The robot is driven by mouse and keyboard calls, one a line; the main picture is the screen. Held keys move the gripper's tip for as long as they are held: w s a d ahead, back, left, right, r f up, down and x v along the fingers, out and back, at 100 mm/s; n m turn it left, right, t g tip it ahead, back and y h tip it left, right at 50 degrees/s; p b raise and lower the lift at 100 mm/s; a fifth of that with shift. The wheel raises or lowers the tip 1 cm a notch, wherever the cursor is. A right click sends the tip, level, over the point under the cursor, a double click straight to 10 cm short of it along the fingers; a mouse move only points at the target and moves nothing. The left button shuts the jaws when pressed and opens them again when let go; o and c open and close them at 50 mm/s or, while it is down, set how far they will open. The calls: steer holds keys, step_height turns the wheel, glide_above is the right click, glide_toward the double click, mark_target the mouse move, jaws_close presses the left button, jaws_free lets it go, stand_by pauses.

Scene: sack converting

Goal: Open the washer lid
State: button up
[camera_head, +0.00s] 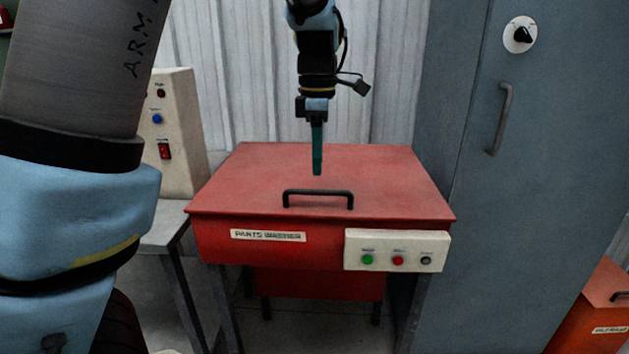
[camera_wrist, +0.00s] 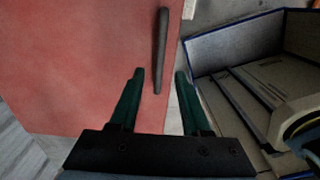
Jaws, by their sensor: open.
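The parts washer (camera_head: 215,245) is a red box on dark legs. Its red lid (camera_head: 385,180) is shut and lies flat. A black bar handle (camera_head: 318,193) stands near the lid's front edge. My gripper (camera_head: 317,174) points down above the lid, its green fingers seen edge-on and appearing just behind the handle. In the wrist view my gripper (camera_wrist: 160,74) is open and empty. The handle (camera_wrist: 162,45) runs lengthwise there, its near end showing between the fingertips. I see no clear contact; the height gap is hard to judge.
A panel with green, red and grey buttons (camera_head: 396,250) is on the washer's front right. A tall blue-grey cabinet (camera_head: 545,180) stands close on the right, a cream control box (camera_head: 178,135) on the left. A corrugated wall (camera_head: 240,80) is behind.

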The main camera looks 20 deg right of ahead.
mark_target(318, 189)
step_height(318, 189, down, 6)
steer(key=shift+r, duration=0.15)
steer(key=shift+c, duration=0.3)
jaws_close()
stand_by(1.2)
